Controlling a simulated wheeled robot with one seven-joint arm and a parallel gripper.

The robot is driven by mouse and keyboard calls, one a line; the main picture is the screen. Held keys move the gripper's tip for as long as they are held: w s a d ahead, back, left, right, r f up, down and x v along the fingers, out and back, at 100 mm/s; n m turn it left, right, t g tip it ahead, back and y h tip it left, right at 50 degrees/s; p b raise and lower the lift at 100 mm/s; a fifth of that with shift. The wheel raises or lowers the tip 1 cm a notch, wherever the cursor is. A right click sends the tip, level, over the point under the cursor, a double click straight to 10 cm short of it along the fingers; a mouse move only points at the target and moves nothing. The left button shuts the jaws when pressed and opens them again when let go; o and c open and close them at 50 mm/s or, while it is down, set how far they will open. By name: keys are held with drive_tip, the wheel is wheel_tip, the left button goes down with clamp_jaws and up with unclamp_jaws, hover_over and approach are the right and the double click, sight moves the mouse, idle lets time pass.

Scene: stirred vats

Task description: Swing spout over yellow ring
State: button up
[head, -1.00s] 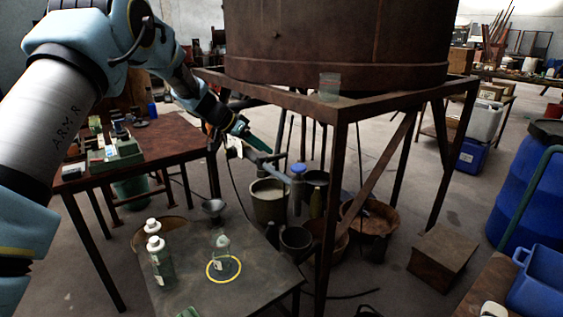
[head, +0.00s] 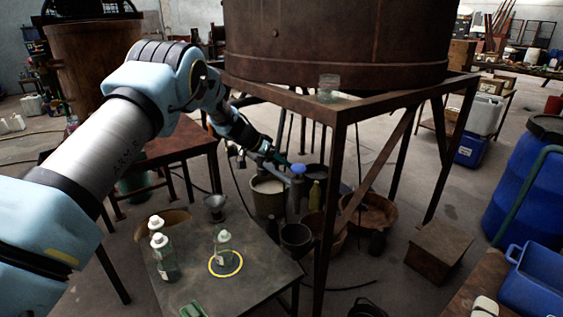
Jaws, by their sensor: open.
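The yellow ring (head: 240,266) lies flat on the dark table in front. A clear bottle (head: 223,246) with a pale cap stands inside it. My gripper (head: 277,159) is open, beyond and above the table's far right edge, by the vat stand. Its fingers point right, close to a blue-topped grey piece (head: 298,170); I cannot tell whether they touch it. I cannot clearly make out the spout; the gripper and the clutter under the vat hide that area. No spout shows over the ring.
The large rusty vat (head: 335,45) stands on a steel frame (head: 332,190) right of my gripper. Two bottles (head: 166,262) stand left of the ring and a small funnel (head: 214,203) behind it. A bucket (head: 267,197) and several pots crowd the floor below.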

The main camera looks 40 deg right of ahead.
clamp_jaws()
idle(1.3)
